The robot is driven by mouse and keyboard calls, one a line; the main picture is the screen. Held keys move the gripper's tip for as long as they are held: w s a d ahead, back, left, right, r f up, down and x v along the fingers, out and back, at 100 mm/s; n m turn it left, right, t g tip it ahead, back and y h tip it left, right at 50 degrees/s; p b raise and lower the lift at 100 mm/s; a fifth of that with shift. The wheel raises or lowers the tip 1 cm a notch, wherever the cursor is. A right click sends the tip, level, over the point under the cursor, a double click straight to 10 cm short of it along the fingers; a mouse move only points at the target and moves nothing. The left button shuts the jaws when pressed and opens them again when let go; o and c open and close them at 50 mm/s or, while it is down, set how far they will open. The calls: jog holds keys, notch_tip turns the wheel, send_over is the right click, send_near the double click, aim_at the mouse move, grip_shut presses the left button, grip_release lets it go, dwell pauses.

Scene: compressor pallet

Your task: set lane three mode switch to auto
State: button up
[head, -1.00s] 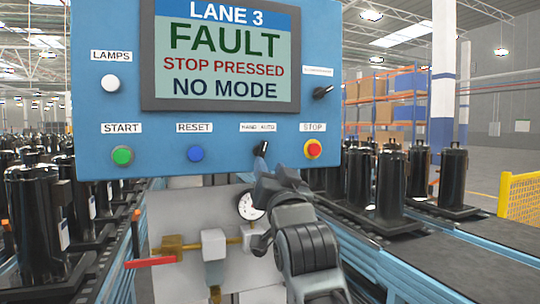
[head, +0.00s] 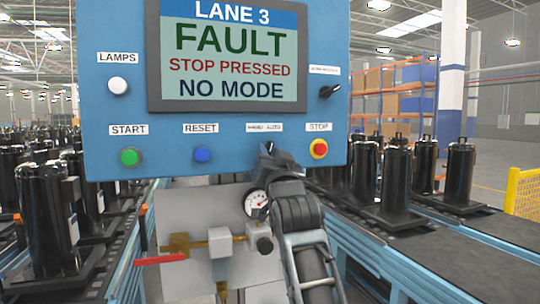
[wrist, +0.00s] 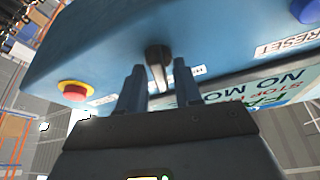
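The blue lane 3 panel (head: 225,165) fills the upper left of the head view. Its screen (head: 228,55) reads FAULT, STOP PRESSED, NO MODE. The mode switch sits under the HAND AUTO label (head: 264,127) and is largely hidden by my gripper (head: 267,152) in the head view. In the wrist view the dark switch handle (wrist: 157,66) stands between the two fingers of my gripper (wrist: 158,80). The fingers are apart, one on each side of the handle, with visible gaps. I cannot tell exactly which position the handle points to.
The red stop button (head: 318,149) is close right of the switch and also shows in the wrist view (wrist: 73,90). The blue reset button (head: 202,154) is to the left. A gauge (head: 256,203) and valve piping (head: 219,240) are below. Conveyors with black compressors (head: 398,175) flank the panel.

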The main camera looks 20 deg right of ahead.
jog(key=c, duration=0.5)
jog(key=shift+a+f+m+b, duration=0.15)
jog(key=shift+m+b, duration=0.25)
jog(key=shift+b, duration=0.25)
jog(key=m+g+h+b, duration=0.1)
jog(key=m+b, duration=0.2)
jog(key=m+h+b, duration=0.2)
jog(key=m+b, duration=0.1)
jog(key=m, duration=0.1)
jog(key=shift+g, duration=0.4)
